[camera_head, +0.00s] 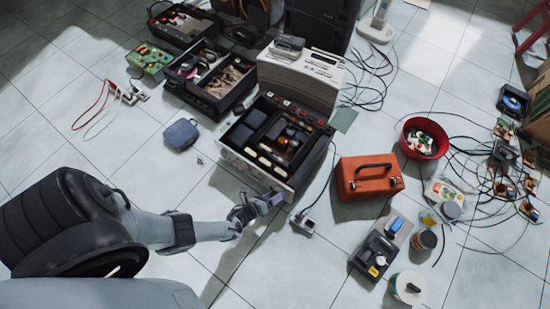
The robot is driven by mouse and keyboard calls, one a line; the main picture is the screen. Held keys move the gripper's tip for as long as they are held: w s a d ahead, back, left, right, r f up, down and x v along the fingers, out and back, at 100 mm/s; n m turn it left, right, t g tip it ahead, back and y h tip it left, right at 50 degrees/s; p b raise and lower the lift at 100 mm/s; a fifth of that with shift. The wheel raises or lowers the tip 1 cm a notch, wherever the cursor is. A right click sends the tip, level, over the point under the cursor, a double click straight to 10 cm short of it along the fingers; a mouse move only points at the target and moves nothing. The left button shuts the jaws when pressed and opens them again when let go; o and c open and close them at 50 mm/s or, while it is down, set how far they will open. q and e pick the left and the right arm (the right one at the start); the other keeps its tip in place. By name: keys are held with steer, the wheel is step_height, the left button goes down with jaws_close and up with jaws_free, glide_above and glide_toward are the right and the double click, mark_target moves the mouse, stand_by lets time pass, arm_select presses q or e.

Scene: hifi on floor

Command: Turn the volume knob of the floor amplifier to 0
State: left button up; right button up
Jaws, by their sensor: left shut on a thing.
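The floor amplifier (253,174) sits on the tiled floor near the middle, with its top open and its parts showing. Its silver front panel faces me at a slant. My left arm comes in from the lower left, and my left gripper (270,201) is at the lower right end of that panel. The gripper is shut on the volume knob. The knob itself is hidden by the fingers, so its pointer and scale cannot be read. My right gripper is not in view.
An orange toolbox (368,187) stands right of the amplifier, and a red bowl (424,139) is beyond it. A beige device (300,75) and an open black case (210,83) stand behind. Cables and loose boards cover the right. The floor in front is mostly clear.

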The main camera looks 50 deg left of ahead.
arm_select(q)
steer(key=shift+n+t+h, duration=0.4)
steer(key=shift+n, duration=0.6)
steer(key=o, duration=1.1)
steer(key=shift+c, duration=0.2)
steer(key=shift+s, duration=0.15)
steer(key=p+v, duration=0.3)
steer(key=v, duration=0.7)
steer(key=shift+s+p, duration=0.3)
